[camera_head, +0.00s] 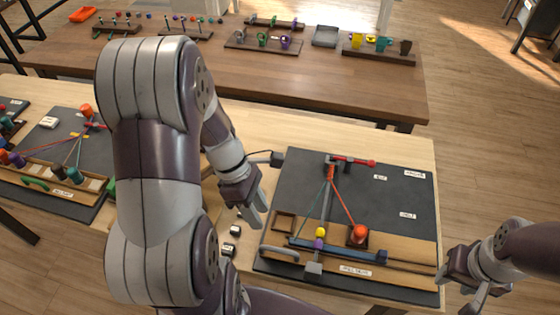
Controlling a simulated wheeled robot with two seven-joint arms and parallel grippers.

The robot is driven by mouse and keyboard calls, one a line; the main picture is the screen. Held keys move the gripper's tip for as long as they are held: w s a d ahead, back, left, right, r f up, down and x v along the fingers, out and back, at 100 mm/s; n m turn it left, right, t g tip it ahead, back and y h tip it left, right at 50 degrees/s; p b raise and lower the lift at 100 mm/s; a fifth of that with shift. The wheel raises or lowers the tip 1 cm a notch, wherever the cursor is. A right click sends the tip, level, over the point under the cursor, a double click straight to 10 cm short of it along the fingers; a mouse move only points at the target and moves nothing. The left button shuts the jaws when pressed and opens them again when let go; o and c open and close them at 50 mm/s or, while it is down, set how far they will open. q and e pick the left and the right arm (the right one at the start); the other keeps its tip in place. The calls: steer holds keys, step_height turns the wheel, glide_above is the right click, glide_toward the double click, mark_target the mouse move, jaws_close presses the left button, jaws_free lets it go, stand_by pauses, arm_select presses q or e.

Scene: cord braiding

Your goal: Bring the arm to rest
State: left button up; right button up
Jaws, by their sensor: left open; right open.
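My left gripper (252,212) is open and empty, just left of the dark braiding board (290,180) in the head view. My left arm fills the left middle of the picture. My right gripper (462,290) is open and empty, beyond the board's right edge. On the board, a green cord (326,198) and a red cord (344,204) run down from a post (330,170) at the top. An orange-red bobbin (360,233) sits in a dark square holder. A yellow piece (320,232) and a purple piece (319,244) stand near the middle.
A second board (85,155) with cords and bobbins lies at the left, partly behind my arm. Small dark blocks (229,250) lie between the boards. A wooden table (340,85) behind holds racks with coloured cups and a grey tray (325,37). Floor is open at the right.

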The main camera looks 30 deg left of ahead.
arm_select(q)
steer(key=d+r+m+y, duration=0.1)
steer(key=m, duration=0.6)
steer(key=w+d+r+m+t+y, duration=0.1)
steer(key=d+m+y, duration=0.1)
steer(key=m, duration=0.5)
steer(key=d+r+m+t+y, duration=0.1)
steer(key=m, duration=0.6)
steer(key=shift+w+d+r+y, duration=0.15)
steer(key=shift+w+d+y, duration=0.1)
steer(key=shift+w+y, duration=0.15)
steer(key=shift+s+d, duration=0.1)
